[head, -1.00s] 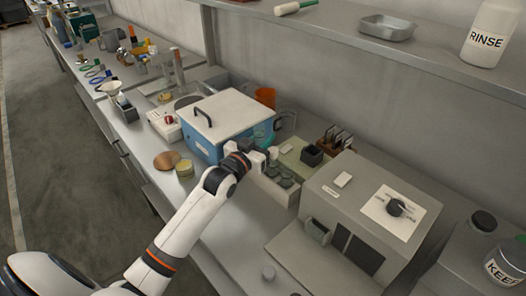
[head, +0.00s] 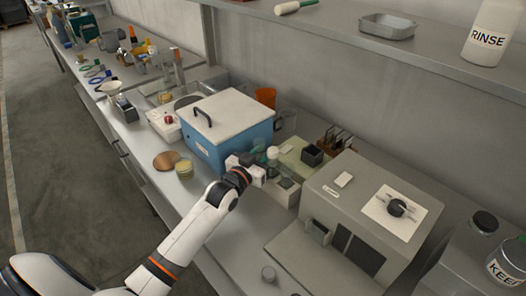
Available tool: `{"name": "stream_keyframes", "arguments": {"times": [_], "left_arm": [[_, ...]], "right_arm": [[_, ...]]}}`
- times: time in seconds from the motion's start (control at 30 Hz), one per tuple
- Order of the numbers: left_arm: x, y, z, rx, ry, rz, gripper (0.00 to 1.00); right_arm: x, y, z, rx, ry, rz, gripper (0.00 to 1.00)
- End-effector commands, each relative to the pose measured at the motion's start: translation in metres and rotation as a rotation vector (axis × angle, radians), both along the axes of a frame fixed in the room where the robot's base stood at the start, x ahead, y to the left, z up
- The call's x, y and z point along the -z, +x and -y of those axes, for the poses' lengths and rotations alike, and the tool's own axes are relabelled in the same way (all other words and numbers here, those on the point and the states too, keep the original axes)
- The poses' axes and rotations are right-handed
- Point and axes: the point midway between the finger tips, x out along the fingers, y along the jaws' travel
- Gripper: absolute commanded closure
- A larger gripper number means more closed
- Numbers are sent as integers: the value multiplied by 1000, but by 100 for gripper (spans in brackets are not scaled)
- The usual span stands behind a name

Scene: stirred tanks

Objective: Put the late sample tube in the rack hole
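My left gripper (head: 266,165) is by the right end of the blue box with a white lid. It is over a pale block (head: 284,194) with dark, squarish tops, which may be the rack; my gripper partly covers it. A small pale round-topped item (head: 272,152) shows right at my gripper's fingers; I cannot tell if it is the late sample tube or if it is held. The gap between the fingers is too small to make out. My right gripper is out of view.
The blue box (head: 236,138) with a handled lid stands close behind my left gripper. A grey machine (head: 350,215) with a dial stands to the right. A dark open cup (head: 312,155) sits on a green box behind. A shelf (head: 400,60) overhangs the back.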

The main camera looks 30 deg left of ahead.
Motion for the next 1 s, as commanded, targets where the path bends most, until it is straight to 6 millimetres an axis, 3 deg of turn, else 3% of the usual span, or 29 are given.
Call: {"name": "stream_keyframes", "arguments": {"times": [0.07, 0.1, 0.13, 0.43, 0.57, 1.0], "left_arm": [[0, 0, 0, 0, 0, 0, 96], [0, 0, 0, 0, 0, 0, 69], [0, 0, 0, 0, 0, 0, 64], [-1, 0, 0, 0, 0, 0, 63], [-14, 0, 0, 0, -1, 0, 63], [-10, -90, -6, 0, 0, -3, 63]], "right_arm": [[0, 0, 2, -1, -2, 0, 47], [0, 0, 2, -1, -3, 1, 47], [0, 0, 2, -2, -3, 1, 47], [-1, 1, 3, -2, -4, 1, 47], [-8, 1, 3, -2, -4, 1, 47], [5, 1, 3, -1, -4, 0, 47]]}}
